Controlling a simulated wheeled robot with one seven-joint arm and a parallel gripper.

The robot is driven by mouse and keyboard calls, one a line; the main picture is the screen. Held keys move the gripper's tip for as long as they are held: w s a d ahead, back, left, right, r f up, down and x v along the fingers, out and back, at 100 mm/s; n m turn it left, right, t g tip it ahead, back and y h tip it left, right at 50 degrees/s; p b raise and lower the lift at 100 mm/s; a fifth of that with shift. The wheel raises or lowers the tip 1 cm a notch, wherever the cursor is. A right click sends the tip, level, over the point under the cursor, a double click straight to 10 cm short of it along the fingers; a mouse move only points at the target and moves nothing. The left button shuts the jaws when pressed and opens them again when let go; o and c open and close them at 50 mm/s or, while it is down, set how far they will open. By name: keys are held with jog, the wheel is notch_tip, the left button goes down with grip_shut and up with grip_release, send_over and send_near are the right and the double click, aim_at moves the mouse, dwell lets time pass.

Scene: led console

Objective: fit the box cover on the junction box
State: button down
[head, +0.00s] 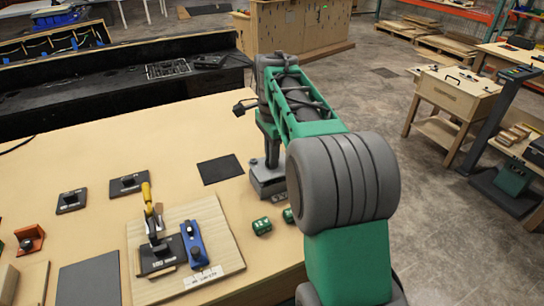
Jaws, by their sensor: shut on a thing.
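My arm reaches over the right part of the table, and my gripper (271,160) points down near the table's right edge. It is shut on what seems to be the box cover, at the top of a small grey box-like piece (268,186) with a pale label on its front. My forearm and upper arm hide part of this area. I cannot tell where the cover ends and the junction box begins, or whether they touch.
Two green pieces (262,226) lie near the table's right edge. A dark mat (220,169) lies left of my gripper. A wooden board (215,240) carries a yellow-handled clamp (148,200) and a blue part (194,243). Small black panels (128,183) sit farther left.

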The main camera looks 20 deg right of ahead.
jog(key=shift+f+b, duration=0.6)
jog(key=shift+f, duration=0.5)
dwell(0.9)
jog(key=c, duration=1.4)
grip_release()
jog(key=shift+o, duration=0.2)
notch_tip(320, 180, up, 8)
jog(key=shift+f, duration=0.1)
